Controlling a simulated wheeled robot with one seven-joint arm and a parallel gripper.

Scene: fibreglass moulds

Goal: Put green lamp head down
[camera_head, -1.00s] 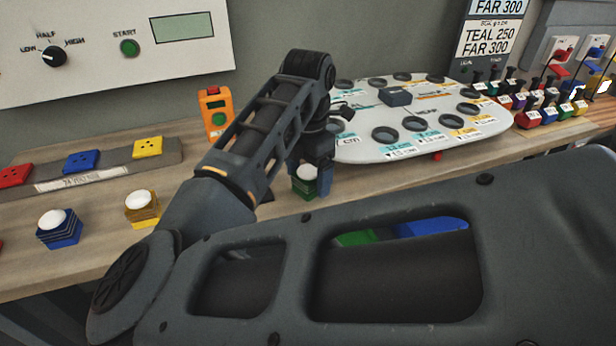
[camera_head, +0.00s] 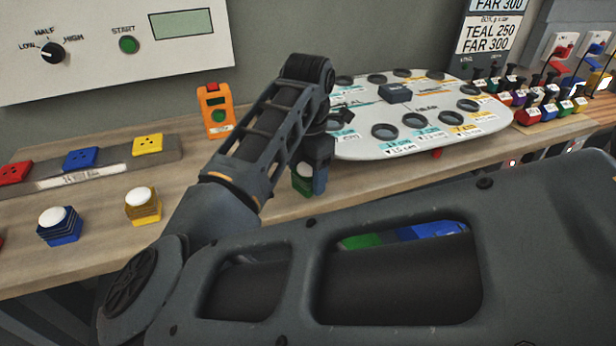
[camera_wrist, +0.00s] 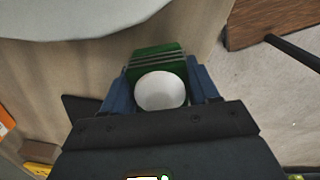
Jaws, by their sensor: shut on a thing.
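The green lamp head (camera_wrist: 153,60) is a small ribbed green block with a round white lens (camera_wrist: 160,91). In the wrist view it sits between the two blue fingers of my gripper (camera_wrist: 160,88), which is shut on it. In the head view the green lamp head (camera_head: 303,184) is at the front of the wooden bench, left of the white board, partly hidden by my gripper (camera_head: 309,178). I cannot tell whether it touches the bench top.
The white board with round holes (camera_head: 400,152) is close behind and right. A yellow lamp head (camera_head: 143,206) and a blue lamp head (camera_head: 59,227) stand to the left. An orange device (camera_head: 216,110) stands at the back. The bench front edge is near my gripper.

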